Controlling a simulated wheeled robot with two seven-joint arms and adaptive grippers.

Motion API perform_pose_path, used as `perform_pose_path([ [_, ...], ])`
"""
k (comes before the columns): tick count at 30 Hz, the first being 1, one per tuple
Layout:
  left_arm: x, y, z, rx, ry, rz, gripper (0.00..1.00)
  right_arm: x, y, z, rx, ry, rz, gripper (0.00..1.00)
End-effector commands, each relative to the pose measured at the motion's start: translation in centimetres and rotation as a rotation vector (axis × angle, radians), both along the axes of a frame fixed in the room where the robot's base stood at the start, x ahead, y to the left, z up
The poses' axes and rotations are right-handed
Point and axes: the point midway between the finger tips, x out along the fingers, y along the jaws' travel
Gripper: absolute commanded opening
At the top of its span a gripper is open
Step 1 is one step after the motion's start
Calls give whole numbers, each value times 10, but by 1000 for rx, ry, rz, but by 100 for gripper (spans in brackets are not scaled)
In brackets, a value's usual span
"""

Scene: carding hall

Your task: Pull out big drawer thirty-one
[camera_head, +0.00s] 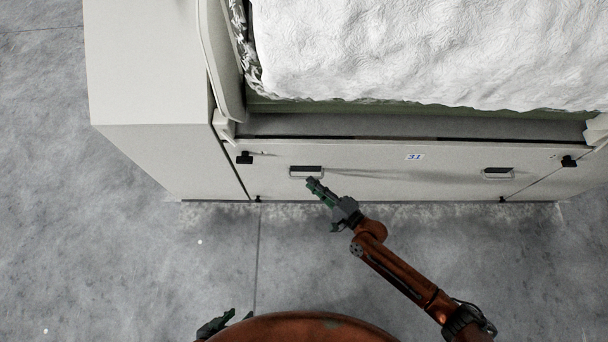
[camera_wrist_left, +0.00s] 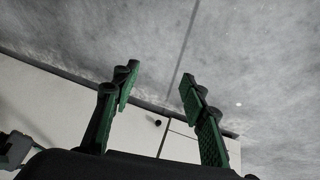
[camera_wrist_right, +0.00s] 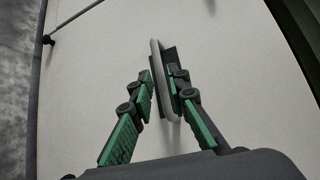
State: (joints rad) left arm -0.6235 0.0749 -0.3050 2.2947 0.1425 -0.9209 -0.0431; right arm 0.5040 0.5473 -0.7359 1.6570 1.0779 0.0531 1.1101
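Big drawer thirty-one is a wide pale grey front (camera_head: 400,185) with a blue "31" label (camera_head: 414,157). It looks shut. It has a pale handle with a dark recess at left (camera_head: 306,172) and another at right (camera_head: 497,173). My right gripper (camera_head: 316,182) is just in front of the left handle. In the right wrist view its fingers (camera_wrist_right: 162,77) are open, with the handle (camera_wrist_right: 158,65) ahead, roughly between the fingertips; contact is unclear. My left gripper (camera_head: 224,320) is low over the floor, partly hidden by my body. In the left wrist view its fingers (camera_wrist_left: 158,78) are open and empty.
White fibre (camera_head: 430,50) fills the open top above the drawer. A pale cabinet side (camera_head: 150,90) stands to the left. Black latches (camera_head: 244,158) (camera_head: 568,161) flank the front. The concrete floor (camera_head: 540,270) before the drawer is clear.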

Motion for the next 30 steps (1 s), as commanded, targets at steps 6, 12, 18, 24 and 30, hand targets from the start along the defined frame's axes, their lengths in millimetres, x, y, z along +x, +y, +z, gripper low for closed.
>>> perform_pose_path([
  [6,8,-7,-12,-21,-43,11,40,24,24,-7,0,-1,-1,16],
  [12,13,-10,-15,-30,-69,18,40,33,33,-8,-2,-1,-2,16],
  [18,13,-10,-14,-32,-73,18,40,34,33,-8,-4,-2,-1,16],
  [24,14,-10,-14,-32,-73,18,40,34,33,-8,-4,-2,-1,7],
  [30,14,-10,-14,-32,-73,18,40,34,33,-8,-3,-1,-1,0],
])
